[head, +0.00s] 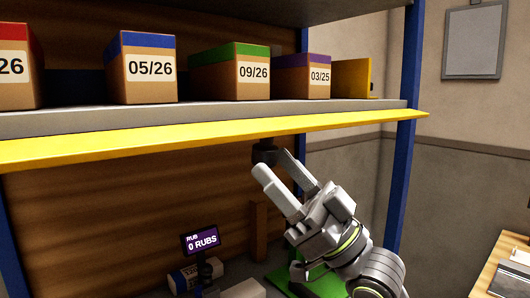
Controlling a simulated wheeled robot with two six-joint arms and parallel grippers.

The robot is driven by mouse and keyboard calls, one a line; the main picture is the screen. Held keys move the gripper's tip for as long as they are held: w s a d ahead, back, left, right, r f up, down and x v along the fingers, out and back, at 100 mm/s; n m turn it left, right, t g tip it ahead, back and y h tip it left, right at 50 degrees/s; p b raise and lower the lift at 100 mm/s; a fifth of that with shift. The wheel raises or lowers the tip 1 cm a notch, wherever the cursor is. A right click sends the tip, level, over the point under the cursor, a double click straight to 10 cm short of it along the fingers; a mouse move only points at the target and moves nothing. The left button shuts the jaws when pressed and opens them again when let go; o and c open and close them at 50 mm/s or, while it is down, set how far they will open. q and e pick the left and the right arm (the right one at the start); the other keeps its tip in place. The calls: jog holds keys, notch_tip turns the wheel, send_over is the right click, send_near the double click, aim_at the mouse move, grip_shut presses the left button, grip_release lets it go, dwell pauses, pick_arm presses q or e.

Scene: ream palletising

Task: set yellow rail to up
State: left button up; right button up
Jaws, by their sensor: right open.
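The yellow rail (215,137) runs along the whole front edge of the grey shelf, a long flat strip that juts outward. Its face slopes down and out, below the shelf's top surface, so the boxes behind it show fully. My right gripper (271,162) is under the rail, right of its middle, with its fingers apart and pointing up and left. It looks empty. Whether a fingertip touches the rail's underside I cannot tell. A small dark part shows beside the fingertips. My left gripper is out of view.
On the shelf (200,114) stand boxes labelled 05/26 (143,68), 09/26 (231,72) and 03/25 (302,77), and a red-topped box at the left. Blue posts (408,70) flank the shelf. Below are a small display reading 0 RUBS (200,240) and a green surface. A table (510,252) stands right.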

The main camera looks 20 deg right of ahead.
aim_at(265, 155)
jog(key=shift+p+x, duration=0.3)
jog(key=shift+x, duration=1.4)
jog(key=shift+c, duration=0.3)
grip_shut()
